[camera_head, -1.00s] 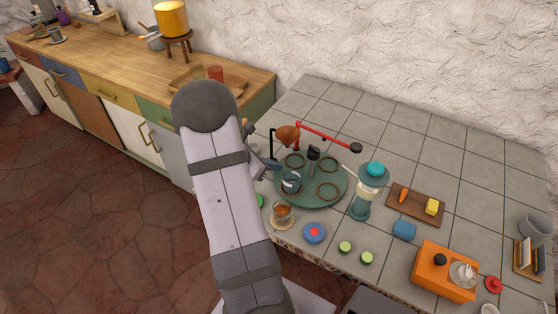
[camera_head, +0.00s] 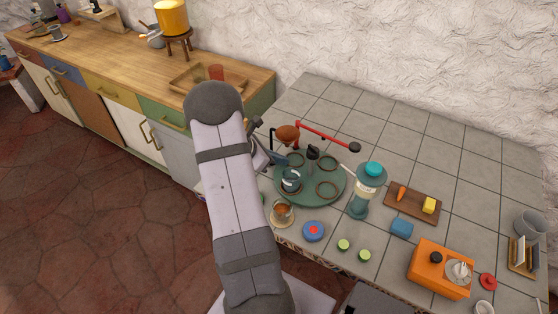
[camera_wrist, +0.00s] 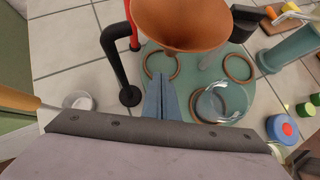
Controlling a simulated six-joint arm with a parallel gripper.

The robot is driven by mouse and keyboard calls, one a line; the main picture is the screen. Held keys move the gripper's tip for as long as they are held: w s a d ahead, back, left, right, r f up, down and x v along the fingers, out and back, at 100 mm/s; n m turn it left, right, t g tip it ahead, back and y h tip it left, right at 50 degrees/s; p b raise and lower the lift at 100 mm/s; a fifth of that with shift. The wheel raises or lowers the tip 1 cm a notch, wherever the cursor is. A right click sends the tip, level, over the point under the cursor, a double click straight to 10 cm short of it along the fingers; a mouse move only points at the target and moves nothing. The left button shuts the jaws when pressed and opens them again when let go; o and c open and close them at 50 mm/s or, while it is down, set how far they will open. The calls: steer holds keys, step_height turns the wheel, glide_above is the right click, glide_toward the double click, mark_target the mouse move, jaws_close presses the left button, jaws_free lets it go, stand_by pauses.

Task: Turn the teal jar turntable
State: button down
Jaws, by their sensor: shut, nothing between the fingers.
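The teal turntable (camera_head: 309,186) is a round disc on the tiled counter, with several brown rings and a dark central knob (camera_head: 313,153). A glass jar (camera_head: 291,184) sits in its near-left ring; the jar also shows in the wrist view (camera_wrist: 222,103). The other visible rings are empty. My gripper (camera_head: 280,159) is at the turntable's left edge, partly hidden by my arm in the head view. In the wrist view its blue-grey fingers (camera_wrist: 160,78) are shut and empty, over the disc between an empty ring and the jar. Contact cannot be told.
A glass cup (camera_head: 282,212) and blue round item (camera_head: 313,231) are in front. The back right counter is clear.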

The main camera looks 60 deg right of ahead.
steer(key=shift+d+m+g+y, duration=0.3)
steer(key=shift+d+m+g, duration=0.3)
steer(key=shift+d+m, duration=0.25)
steer(key=shift+d, duration=0.5)
steer(key=shift+w, duration=0.1)
